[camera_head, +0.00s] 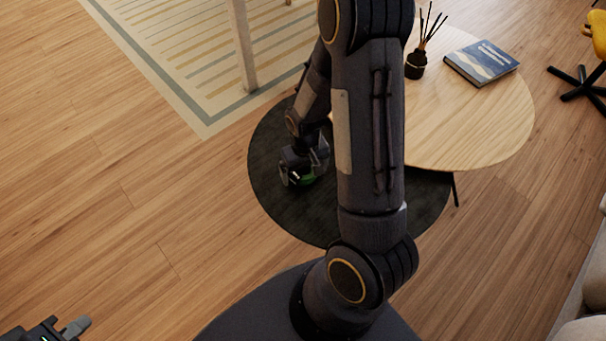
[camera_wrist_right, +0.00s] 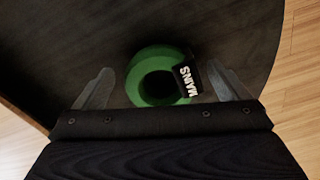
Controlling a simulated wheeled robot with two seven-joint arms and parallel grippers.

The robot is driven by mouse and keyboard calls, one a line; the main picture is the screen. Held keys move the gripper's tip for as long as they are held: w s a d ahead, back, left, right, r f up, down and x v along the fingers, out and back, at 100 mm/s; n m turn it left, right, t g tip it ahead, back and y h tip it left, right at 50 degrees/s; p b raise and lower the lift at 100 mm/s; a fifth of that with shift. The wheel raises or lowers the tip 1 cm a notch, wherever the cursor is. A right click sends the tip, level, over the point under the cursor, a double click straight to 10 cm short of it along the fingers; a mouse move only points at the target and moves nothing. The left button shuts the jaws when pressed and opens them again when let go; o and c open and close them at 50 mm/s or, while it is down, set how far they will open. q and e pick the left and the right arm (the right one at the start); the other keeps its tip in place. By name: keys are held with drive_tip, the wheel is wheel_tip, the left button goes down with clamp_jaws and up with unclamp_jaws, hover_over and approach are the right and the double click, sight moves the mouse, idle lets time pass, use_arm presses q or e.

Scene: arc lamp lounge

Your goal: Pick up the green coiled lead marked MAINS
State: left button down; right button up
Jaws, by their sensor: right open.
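The green coiled lead (camera_wrist_right: 142,88) lies on the dark round table (camera_wrist_right: 70,50) in the right wrist view. It is a thick ring with a black tag (camera_wrist_right: 189,80) reading MAINS on its right side. My right gripper (camera_wrist_right: 170,88) is open, with one finger on each side of the lead. I cannot tell whether the fingers touch it. In the head view my right gripper (camera_head: 304,172) is over the dark table, and a bit of green shows beneath it; the rest of the lead is hidden. My left gripper (camera_head: 62,330) is at the bottom left corner, partly cut off.
A light wooden round table (camera_head: 470,120) overlaps the dark one at the right. It bears a blue book (camera_head: 481,63) and a black reed diffuser (camera_head: 416,64). A striped rug (camera_head: 190,50) lies behind. Wooden floor at the left is clear.

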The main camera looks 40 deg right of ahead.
drive_tip(key=shift+f, duration=0.4)
drive_tip(key=shift+r, duration=0.1)
drive_tip(key=c, duration=1.2)
